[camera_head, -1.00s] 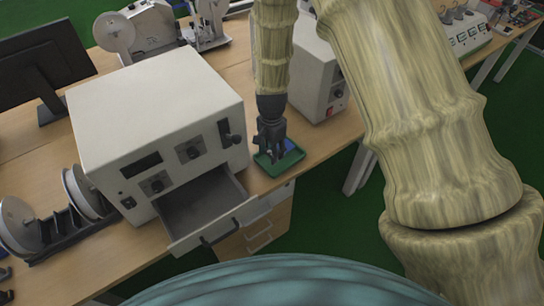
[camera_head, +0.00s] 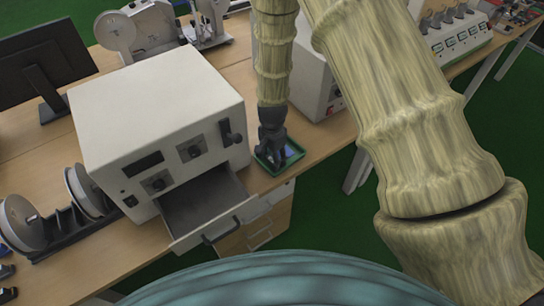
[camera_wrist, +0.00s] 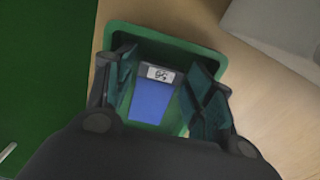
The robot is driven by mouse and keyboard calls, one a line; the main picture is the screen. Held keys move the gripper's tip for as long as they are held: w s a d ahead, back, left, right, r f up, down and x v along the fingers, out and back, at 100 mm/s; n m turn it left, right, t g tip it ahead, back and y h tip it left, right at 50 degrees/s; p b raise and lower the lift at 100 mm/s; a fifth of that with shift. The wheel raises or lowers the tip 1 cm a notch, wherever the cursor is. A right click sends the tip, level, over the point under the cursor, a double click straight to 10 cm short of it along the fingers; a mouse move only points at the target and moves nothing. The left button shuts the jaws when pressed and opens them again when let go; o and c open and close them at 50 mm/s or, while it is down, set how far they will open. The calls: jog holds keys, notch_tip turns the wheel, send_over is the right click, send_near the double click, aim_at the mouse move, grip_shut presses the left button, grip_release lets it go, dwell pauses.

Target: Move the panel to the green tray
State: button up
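The green tray (camera_head: 263,162) stands on the wooden bench, right of the white oven-like machine. The panel (camera_wrist: 152,100), blue with a pale labelled end, lies inside the tray; its blue face also shows in the head view (camera_head: 290,153). My gripper (camera_head: 274,165) points down over the tray. In the wrist view my gripper (camera_wrist: 170,95) has its two fingers spread wide, one on each side of the panel, with gaps between them and it.
The white machine (camera_head: 155,110) has its drawer (camera_head: 205,205) pulled open, left of the tray. A second white box (camera_head: 318,80) stands behind the tray. Reels (camera_head: 85,190) sit at the left. The bench's front edge is close to the tray.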

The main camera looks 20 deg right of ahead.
dwell(0.3)
jog(key=shift+r+b, duration=1.3)
jog(key=shift+r, duration=4.85)
